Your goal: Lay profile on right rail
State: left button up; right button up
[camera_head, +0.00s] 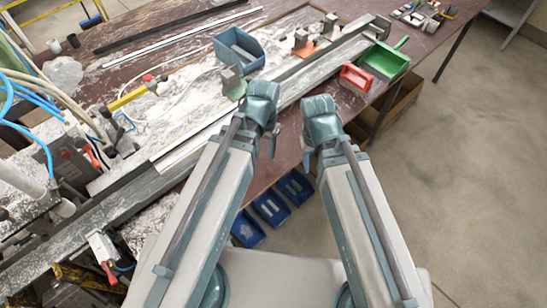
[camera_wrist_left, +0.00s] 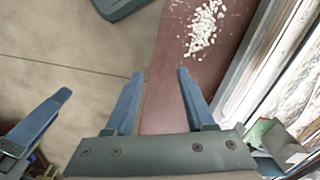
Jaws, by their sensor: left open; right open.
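A long bare-metal strip, which looks like a profile or rail section, lies along the bench (camera_head: 185,152). A wider grey rail (camera_head: 300,88) runs beside it diagonally to the far right; I cannot tell clearly which piece is the loose profile. In the left wrist view long metal edges (camera_wrist_left: 262,50) run along the right side. My left gripper (camera_head: 272,140) is above the near bench edge, beside the rail. Its two fingers (camera_wrist_left: 160,74) are apart with nothing between them. My right gripper (camera_head: 308,148) is to its right, open and empty, partly hidden by its own wrist.
A blue bin (camera_head: 238,50), a green clamp block (camera_head: 233,84) and an orange one (camera_head: 304,46) stand along the rail. White chips (camera_wrist_left: 204,26) lie on the bench. Blue trays (camera_head: 271,207) sit below.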

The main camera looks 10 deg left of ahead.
pick_arm(q)
jog(key=shift+n+y, duration=0.5)
jog(key=s+d, duration=0.3)
jog(key=shift+s+d, duration=0.2)
notch_tip(320, 180, down, 8)
jog(key=b, duration=0.8)
jog(key=shift+a, duration=0.1)
